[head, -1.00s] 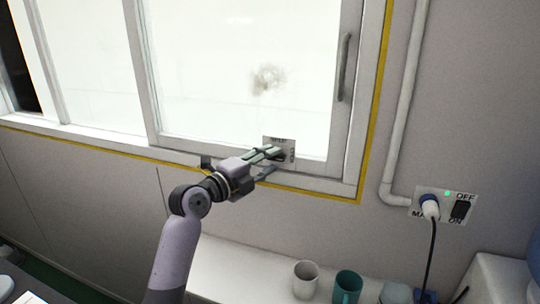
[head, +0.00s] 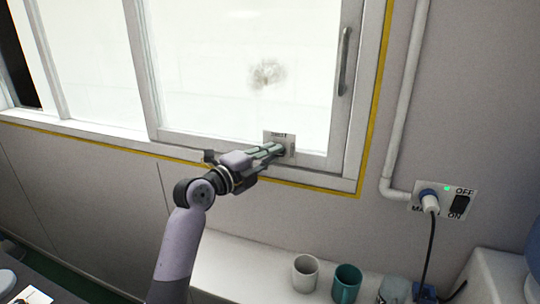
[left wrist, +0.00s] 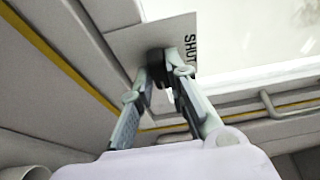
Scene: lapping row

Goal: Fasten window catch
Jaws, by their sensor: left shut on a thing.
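The window catch shows in the left wrist view as a small dark knob (left wrist: 156,56) on a grey plate (left wrist: 125,43) marked SHUT. In the head view the plate (head: 271,136) sits on the lower frame of the sliding window (head: 225,80); the gripper mostly hides the knob there. My left gripper (head: 282,150) reaches in from the left and is shut on the knob. Its fingertips (left wrist: 158,70) lie either side of the knob in the left wrist view. The catch's exact angle is hard to tell. My right gripper is not in view.
A vertical handle (head: 344,62) is on the window's right frame. A pipe (head: 399,120) and a plugged socket with a switch (head: 461,205) are on the wall at right. A white cup (head: 305,273) and a teal mug (head: 346,284) stand on the ledge (head: 235,265) below.

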